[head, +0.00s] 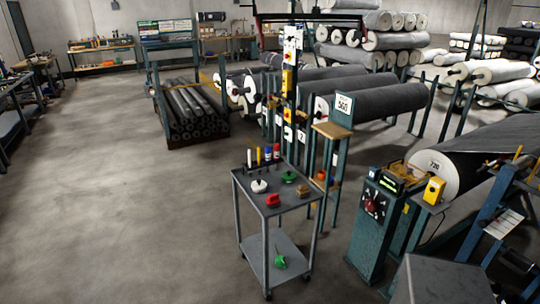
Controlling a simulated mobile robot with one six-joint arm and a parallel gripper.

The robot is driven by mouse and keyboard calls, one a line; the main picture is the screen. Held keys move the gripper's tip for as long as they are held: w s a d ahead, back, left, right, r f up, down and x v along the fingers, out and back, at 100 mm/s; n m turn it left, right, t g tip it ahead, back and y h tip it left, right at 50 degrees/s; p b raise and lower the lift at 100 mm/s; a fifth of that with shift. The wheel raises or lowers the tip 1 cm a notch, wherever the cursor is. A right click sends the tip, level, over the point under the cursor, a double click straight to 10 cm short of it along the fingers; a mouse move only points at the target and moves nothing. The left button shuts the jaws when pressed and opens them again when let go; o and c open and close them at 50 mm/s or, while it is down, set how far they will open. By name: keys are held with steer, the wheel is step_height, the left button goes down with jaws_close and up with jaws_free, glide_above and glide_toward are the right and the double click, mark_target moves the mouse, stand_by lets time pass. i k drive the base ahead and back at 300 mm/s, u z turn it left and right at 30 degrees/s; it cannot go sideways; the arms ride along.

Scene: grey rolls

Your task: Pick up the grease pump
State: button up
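A grey two-shelf cart (240,192) stands in the middle of the floor with small items on it. On its top are a white round item (259,186), a red item (272,201), a green item (288,177) and a small brown item (303,190). Several slim upright tubes with black, yellow, red and blue parts (268,154) stand at its back edge. A green item (280,262) lies on the lower shelf. I cannot tell which of these, if any, is the grease pump. My gripper is not in view.
A green pedestal with a control panel (368,235) stands right of the cart. A large grey roll marked 720 (480,158) is behind it. Posts and more rolls (375,101) stand behind the cart. Dark rolls (195,108) lie at back left. Open concrete floor (120,210) lies left of the cart.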

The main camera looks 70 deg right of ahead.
mark_target(276, 146)
steer(key=i, duration=0.85)
steer(key=u, duration=1.3)
steer(key=k, duration=0.15)
steer(key=z, duration=3.15)
steer(key=i, duration=0.95)
steer(key=z, duration=0.15)
